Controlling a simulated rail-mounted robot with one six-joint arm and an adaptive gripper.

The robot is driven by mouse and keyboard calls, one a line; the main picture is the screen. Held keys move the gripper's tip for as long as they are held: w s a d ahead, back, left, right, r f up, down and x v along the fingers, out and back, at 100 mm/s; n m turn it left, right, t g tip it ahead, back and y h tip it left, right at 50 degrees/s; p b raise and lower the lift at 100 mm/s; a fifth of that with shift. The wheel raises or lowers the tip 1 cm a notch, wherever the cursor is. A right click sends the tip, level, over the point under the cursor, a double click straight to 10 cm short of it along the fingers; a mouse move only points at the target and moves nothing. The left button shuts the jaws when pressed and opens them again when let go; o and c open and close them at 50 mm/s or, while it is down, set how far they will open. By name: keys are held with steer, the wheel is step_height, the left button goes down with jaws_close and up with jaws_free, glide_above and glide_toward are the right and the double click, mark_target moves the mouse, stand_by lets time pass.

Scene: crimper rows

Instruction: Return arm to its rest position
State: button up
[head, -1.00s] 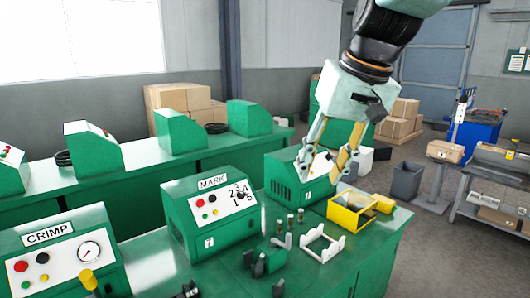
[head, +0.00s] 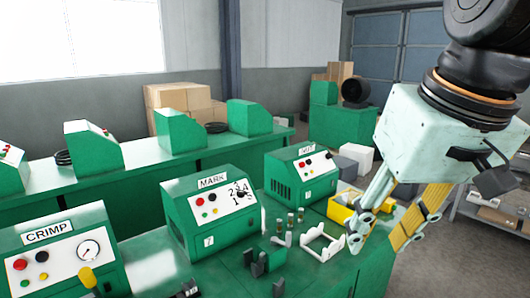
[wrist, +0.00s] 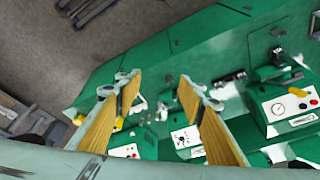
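My gripper (head: 382,240) is at the right of the head view, raised in front of the right end of the green bench (head: 340,268). Its fingers are apart and nothing shows between them. In the wrist view my gripper (wrist: 158,88) also has its two yellow-padded fingers spread, with the bench top below them. The arm comes down from the top right corner. The fingers partly hide the yellow bin (head: 343,209) in the head view.
A CRIMP machine (head: 60,255), a MARK machine (head: 212,212) and another green machine (head: 300,172) line the bench. A white bracket (head: 322,246) and small fixtures stand in front. Cardboard boxes (head: 180,97) are stacked behind.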

steer(key=s+d+f, duration=0.1)
steer(key=s+f, duration=0.1)
steer(key=s, duration=0.3)
steer(key=s+d+f, duration=0.1)
steer(key=s+f, duration=0.2)
steer(key=s, duration=0.3)
steer(key=shift+s+d+h, duration=0.25)
steer(key=shift+d+h, duration=0.15)
steer(key=shift+r, duration=0.1)
stand_by(0.5)
